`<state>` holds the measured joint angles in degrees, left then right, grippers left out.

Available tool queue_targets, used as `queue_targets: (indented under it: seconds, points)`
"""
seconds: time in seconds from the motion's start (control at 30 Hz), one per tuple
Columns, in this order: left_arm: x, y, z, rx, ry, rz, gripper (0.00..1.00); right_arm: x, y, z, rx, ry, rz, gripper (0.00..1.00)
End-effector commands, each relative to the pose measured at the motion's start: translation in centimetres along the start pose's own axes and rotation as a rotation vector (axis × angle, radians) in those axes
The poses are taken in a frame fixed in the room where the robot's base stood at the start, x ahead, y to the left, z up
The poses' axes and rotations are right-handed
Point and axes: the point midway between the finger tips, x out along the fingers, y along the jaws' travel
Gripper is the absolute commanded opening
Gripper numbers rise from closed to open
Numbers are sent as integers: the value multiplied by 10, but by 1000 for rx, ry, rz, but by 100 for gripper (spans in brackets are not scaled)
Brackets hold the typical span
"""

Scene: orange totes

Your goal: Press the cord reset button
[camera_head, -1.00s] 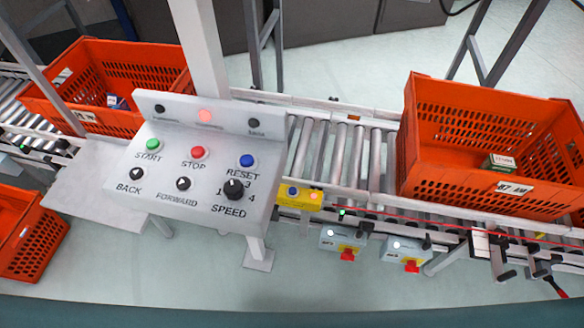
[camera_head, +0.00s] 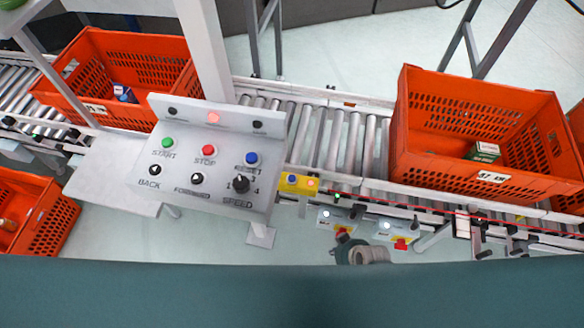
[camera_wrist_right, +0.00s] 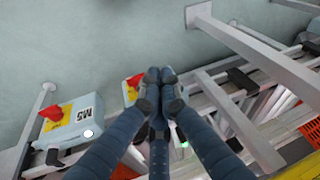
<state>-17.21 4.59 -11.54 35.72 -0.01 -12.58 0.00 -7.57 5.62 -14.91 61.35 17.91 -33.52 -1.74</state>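A small yellow box (camera_head: 299,184) on the conveyor's front rail carries a blue button (camera_head: 291,178) and a lit red lamp (camera_head: 311,183). I see no readable label on it. The control panel (camera_head: 222,165) to its left has another blue button (camera_head: 251,158) marked RESET. My right gripper (camera_head: 343,240) is low in front of the rail, below and right of the yellow box, apart from it. In the right wrist view its fingers (camera_wrist_right: 160,75) are together and empty. My left gripper is not in view.
Grey boxes with red knobs hang below the rail; one is labelled M5 (camera_wrist_right: 72,122) in the right wrist view. An orange tote (camera_head: 485,135) stands on the rollers at right, others at left. The conveyor rail (camera_head: 420,207) and panel post are obstacles. The floor in front is open.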

Motion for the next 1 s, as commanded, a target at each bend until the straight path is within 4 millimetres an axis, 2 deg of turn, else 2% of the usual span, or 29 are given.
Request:
queue_targets:
  seconds: [0.03, 0.2, 0.33, 0.4, 0.5, 0.6, 0.7, 1.0]
  points:
    - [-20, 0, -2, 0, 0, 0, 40, -26, -16, -36, 1, 28, -29, 0]
    - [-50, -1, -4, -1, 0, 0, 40, -89, -66, -123, 0, 93, -136, 0]
    - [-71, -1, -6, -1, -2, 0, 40, -142, -105, -179, -17, 135, -222, 0]
    - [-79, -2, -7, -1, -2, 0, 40, -161, -123, -209, -18, 160, -270, 0]
    - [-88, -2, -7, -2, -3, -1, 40, -184, -146, -243, -19, 189, -330, 0]
    - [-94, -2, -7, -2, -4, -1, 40, -202, -161, -265, -21, 207, -373, 0]
    - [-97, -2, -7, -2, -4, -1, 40, -211, -170, -277, -22, 218, -398, 0]
    - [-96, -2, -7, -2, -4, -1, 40, -214, -174, -281, -22, 223, -410, 0]
